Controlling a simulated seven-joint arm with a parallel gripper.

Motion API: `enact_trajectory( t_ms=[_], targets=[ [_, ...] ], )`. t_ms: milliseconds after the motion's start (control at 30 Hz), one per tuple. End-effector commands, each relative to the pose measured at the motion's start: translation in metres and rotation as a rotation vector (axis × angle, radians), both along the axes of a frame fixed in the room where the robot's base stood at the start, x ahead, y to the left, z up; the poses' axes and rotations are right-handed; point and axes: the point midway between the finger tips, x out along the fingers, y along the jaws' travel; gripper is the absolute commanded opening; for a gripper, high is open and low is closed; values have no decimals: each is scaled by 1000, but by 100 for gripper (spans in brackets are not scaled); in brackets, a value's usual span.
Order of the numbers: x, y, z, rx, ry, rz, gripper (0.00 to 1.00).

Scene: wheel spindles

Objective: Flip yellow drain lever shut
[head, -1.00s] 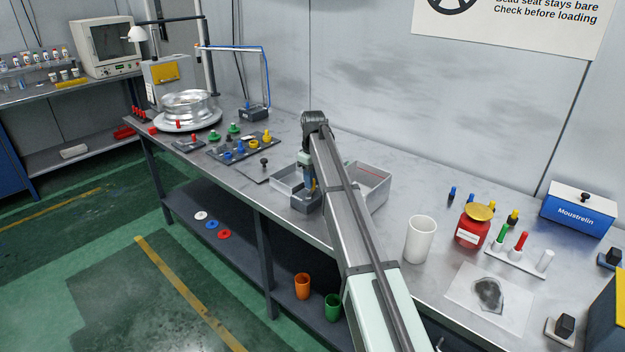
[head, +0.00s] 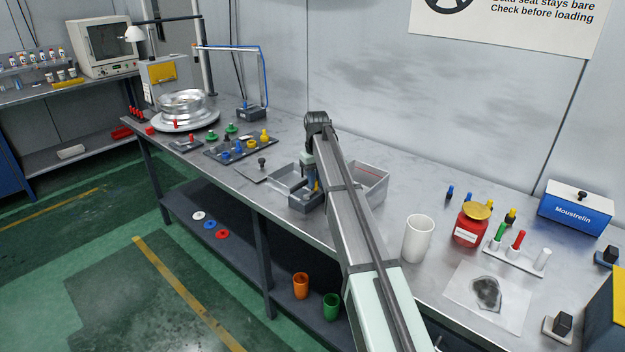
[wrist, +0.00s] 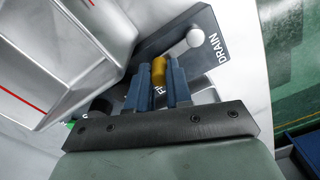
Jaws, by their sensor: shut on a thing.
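The yellow drain lever (wrist: 158,70) shows between the two blue fingers of my gripper (wrist: 161,78) in the wrist view. The fingers are shut on its upper end, and they hide its lower part. The lever stands on a dark block (wrist: 165,38) with a white "DRAIN" label at one end and a partly hidden label near the fingers. A grey round-ended arm (wrist: 190,43) lies on the block by "DRAIN".
A white cup (head: 418,238) and red jar (head: 469,228) stand to the right. A board of coloured knobs (head: 240,148) lies left.

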Motion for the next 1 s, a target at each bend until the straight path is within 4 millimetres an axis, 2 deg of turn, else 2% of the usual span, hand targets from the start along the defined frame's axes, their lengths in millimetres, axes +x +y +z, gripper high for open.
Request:
enact_trajectory(
  t_ms=[167,467,500,767,1000],
  targets=[
    [-3,-2,0,2,1,-69,0],
    [-3,-3,0,1,1,-77,0],
    [-3,-3,0,1,1,-77,20],
    [-3,-3,0,0,1,-77,45],
    [-3,-5,0,-3,1,-78,45]
  ],
)
